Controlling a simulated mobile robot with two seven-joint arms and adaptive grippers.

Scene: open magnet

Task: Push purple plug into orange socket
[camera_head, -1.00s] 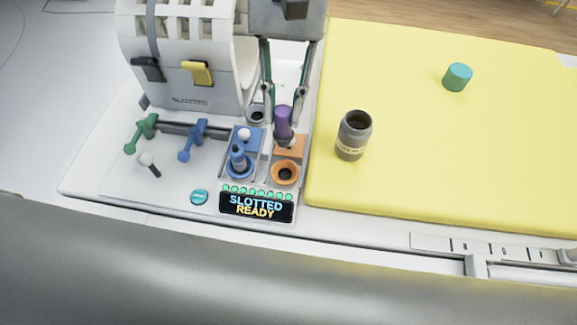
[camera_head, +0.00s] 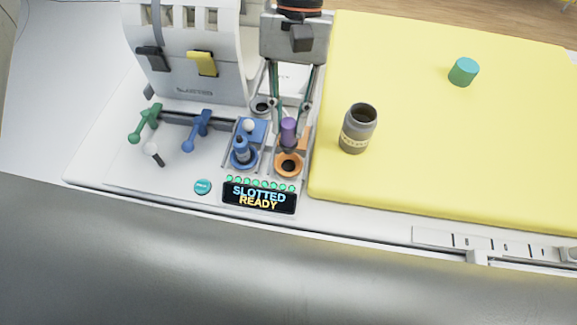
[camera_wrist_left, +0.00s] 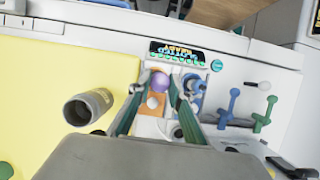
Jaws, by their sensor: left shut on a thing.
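The purple plug (camera_head: 289,130) is upright between the fingertips of my left gripper (camera_head: 291,126), which is shut on it. The orange socket (camera_head: 288,168) is a ring with a dark hole, just in front of and below the plug in the head view. The plug's lower end is close to the ring's back edge; I cannot tell whether they touch. In the left wrist view the purple plug (camera_wrist_left: 160,82) shows as a round top between the fingers, hiding the socket's hole. My right gripper is not in view.
A blue plug (camera_head: 241,148) stands in a blue socket just left. Green (camera_head: 146,122) and blue (camera_head: 197,131) levers are farther left. A dark display (camera_head: 259,197) reads "SLOTTED READY". A grey jar (camera_head: 358,130) and teal cylinder (camera_head: 464,72) stand on the yellow pad (camera_head: 430,170).

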